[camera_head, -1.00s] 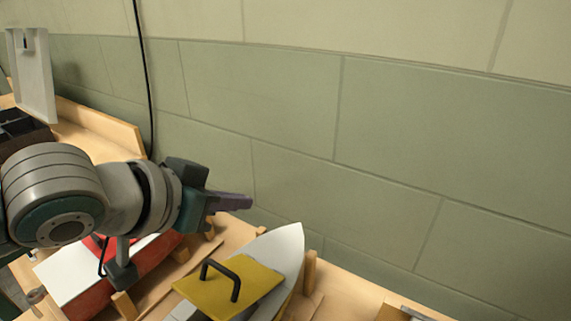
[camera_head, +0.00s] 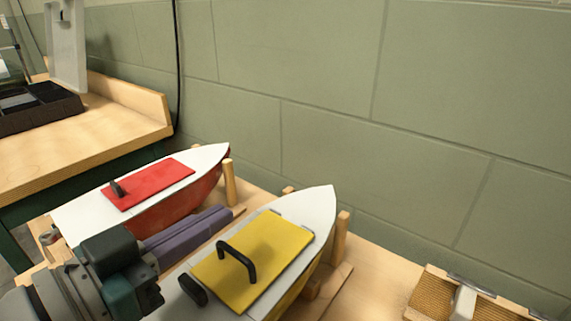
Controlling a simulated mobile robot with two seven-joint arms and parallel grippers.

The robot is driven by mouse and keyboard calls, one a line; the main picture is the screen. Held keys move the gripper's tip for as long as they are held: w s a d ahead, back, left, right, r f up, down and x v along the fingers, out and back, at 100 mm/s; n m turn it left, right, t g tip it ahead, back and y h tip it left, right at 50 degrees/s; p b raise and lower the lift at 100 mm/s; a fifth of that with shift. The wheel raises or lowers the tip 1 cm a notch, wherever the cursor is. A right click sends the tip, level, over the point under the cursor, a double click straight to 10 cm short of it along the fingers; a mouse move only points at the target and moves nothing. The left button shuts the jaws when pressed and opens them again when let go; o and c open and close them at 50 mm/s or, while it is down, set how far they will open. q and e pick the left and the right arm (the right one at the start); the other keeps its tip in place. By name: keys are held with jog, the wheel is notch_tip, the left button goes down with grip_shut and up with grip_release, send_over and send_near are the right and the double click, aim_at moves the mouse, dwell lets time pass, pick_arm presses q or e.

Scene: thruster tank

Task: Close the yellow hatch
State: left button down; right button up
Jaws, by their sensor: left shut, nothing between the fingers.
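The yellow hatch (camera_head: 270,250) with a black bar handle (camera_head: 238,259) is on the white deck of the nearer boat (camera_head: 318,205). It looks flat or nearly flat; I cannot tell whether its edges sit fully down. A dark rounded piece (camera_head: 193,289) is on the deck beside its near left corner. My left gripper (camera_head: 222,220) has its purple fingers together, empty. The fingers are left of the yellow hatch, between the two boats, and no contact shows. My right gripper is not in view.
A second boat with a red hatch (camera_head: 150,184) stands to the left. Wooden posts (camera_head: 340,237) flank the boats. A workbench (camera_head: 85,140) with a dark tray (camera_head: 40,108) is at the far left. A wooden box (camera_head: 440,295) is at lower right. The wall rises close behind.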

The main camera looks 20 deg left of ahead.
pick_arm(q)
jog(key=shift+s+a+f, duration=0.1)
jog(key=shift+s+f, duration=0.15)
jog(key=shift+f, duration=0.3)
jog(key=shift+s+a+f, duration=0.1)
jog(key=shift+s+f, duration=0.15)
jog(key=shift+f, duration=0.25)
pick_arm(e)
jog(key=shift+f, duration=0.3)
pick_arm(q)
jog(key=shift+r, duration=0.1)
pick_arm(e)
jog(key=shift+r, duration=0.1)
